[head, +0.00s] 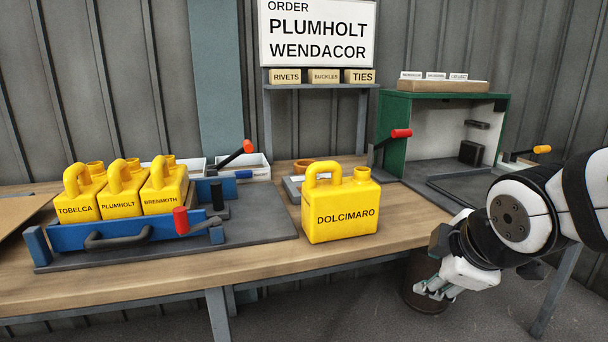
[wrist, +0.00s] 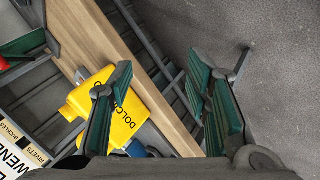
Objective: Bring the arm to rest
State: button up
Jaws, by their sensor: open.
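My gripper (head: 437,288) hangs off the front right of the workbench, in front of the bench edge and pointing down and left. In the wrist view my gripper (wrist: 165,90) has its two green-padded fingers wide apart with nothing between them. A yellow jerry can marked DOLCIMARO (head: 340,208) stands upright on the bench, left of my gripper and apart from it. The same can (wrist: 100,108) shows in the wrist view partly behind the left finger.
A blue carrier (head: 100,237) on a grey mat holds yellow cans marked TOBELCA, PLUMHOLT and BRENMOTH. A green-sided booth (head: 395,133) stands at the back right. A dark bin (head: 424,270) stands on the floor behind my gripper. The order sign (head: 317,33) reads PLUMHOLT, WENDACOR. Floor in front is clear.

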jog(key=s+a+f+m+g+b, duration=0.15)
jog(key=s+m+g, duration=0.4)
jog(key=s, duration=0.75)
jog(key=s+a+f+m+g+b, duration=0.1)
jog(key=s+f+m+g+b, duration=0.15)
jog(key=s+m, duration=0.8)
notch_tip(320, 180, up, 29)
jog(key=s+d+n+t+p, duration=0.1)
jog(key=t+p, duration=0.3)
jog(key=p, duration=2.5)
jog(key=shift+s+r+n, duration=0.2)
jog(key=shift+s+n, duration=0.45)
jog(key=shift+n, duration=0.15)
jog(key=shift+w, duration=0.1)
